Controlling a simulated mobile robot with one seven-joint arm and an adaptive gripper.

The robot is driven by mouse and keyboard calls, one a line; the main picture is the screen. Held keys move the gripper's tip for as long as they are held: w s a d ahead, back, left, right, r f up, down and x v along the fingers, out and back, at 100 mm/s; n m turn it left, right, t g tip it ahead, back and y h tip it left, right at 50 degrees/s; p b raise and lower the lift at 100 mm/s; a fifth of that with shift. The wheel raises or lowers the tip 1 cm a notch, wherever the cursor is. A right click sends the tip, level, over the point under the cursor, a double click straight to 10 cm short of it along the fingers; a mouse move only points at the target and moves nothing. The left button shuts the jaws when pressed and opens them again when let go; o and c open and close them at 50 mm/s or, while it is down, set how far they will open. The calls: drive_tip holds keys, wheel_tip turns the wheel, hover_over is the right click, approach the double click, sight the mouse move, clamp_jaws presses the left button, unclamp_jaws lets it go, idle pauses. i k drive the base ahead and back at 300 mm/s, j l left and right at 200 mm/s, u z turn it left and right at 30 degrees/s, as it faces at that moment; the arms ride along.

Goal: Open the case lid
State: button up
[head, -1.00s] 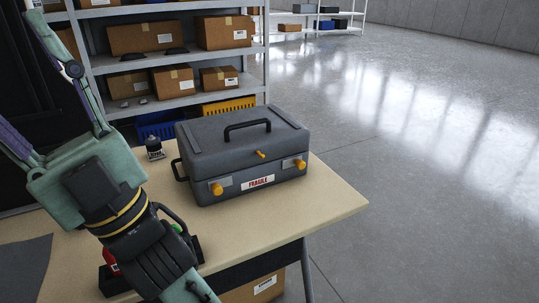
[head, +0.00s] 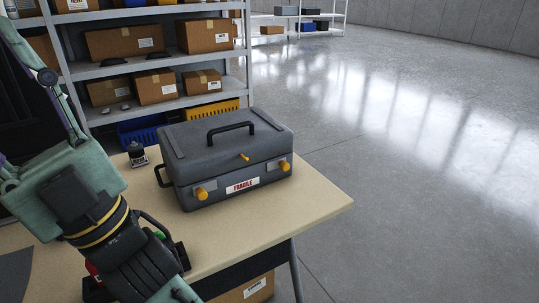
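The dark grey case (head: 230,158) stands on the table, with a red-lettered FRAGILE label on its front. Its lid (head: 225,142) is down and has a black carry handle (head: 231,129) on top. Two yellow knobs sit on the front plates, the left knob (head: 203,192) and the right knob (head: 285,166). A small yellow piece (head: 244,156) is at the middle of the lid's front edge.
The table (head: 265,222) has bare room in front of and right of the case. A black object with a handle, partly hidden by my arm, sits at front left. Shelving (head: 160,71) with cardboard boxes stands behind.

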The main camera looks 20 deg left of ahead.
sight(200, 149)
drive_tip(key=i+u, duration=0.3)
drive_tip(key=i+l+u, duration=0.25)
drive_tip(key=i, duration=0.4)
drive_tip(key=j+u, duration=0.05)
drive_tip(key=j, duration=0.05)
